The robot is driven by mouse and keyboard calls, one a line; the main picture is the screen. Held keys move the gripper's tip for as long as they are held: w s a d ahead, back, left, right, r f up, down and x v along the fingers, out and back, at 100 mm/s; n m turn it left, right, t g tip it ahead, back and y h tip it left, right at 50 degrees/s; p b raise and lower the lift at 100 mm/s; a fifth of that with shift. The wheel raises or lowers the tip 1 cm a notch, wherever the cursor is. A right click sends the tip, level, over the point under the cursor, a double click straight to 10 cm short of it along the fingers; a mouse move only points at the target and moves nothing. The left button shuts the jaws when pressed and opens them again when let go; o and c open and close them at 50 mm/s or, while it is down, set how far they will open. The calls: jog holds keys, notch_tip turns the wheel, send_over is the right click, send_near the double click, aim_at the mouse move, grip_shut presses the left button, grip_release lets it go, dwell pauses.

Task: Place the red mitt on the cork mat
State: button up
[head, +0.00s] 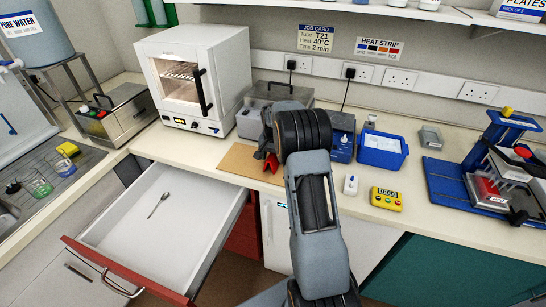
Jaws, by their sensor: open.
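The cork mat (236,160) lies flat on the bench near its front edge, below the white oven. A small part of the red mitt (271,163) shows at the mat's right end, just left of my wrist. The rest of the mitt is hidden behind my arm. It looks to be on or just above the mat; I cannot tell whether it touches it. My gripper (268,146) is open, close over the mitt, and mostly hidden by my wrist.
An open drawer (160,215) with a spoon (158,204) juts out at front left. The oven (190,78) stands behind the mat. A blue tub (382,150), yellow timer (387,199), small white bottle (351,185) and blue press (490,175) stand right of my arm.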

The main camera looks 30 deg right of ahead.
notch_tip(320, 180, up, 12)
jog(key=shift+f+b, duration=0.2)
jog(key=shift+b, duration=0.4)
jog(key=s+a+r+n+t, duration=0.1)
jog(key=s+a+r+n, duration=0.25)
jog(key=s+a, duration=0.4)
jog(key=s+a+r+n+t, duration=0.2)
jog(key=s+a+r+n, duration=0.15)
jog(key=s+a, duration=0.4)
jog(key=s+a+f+n+t, duration=0.1)
jog(key=s+a+f+n, duration=0.1)
jog(key=s, duration=0.9)
jog(key=shift+f, duration=0.75)
jog(key=shift+s, duration=0.1)
jog(key=shift+c, duration=0.3)
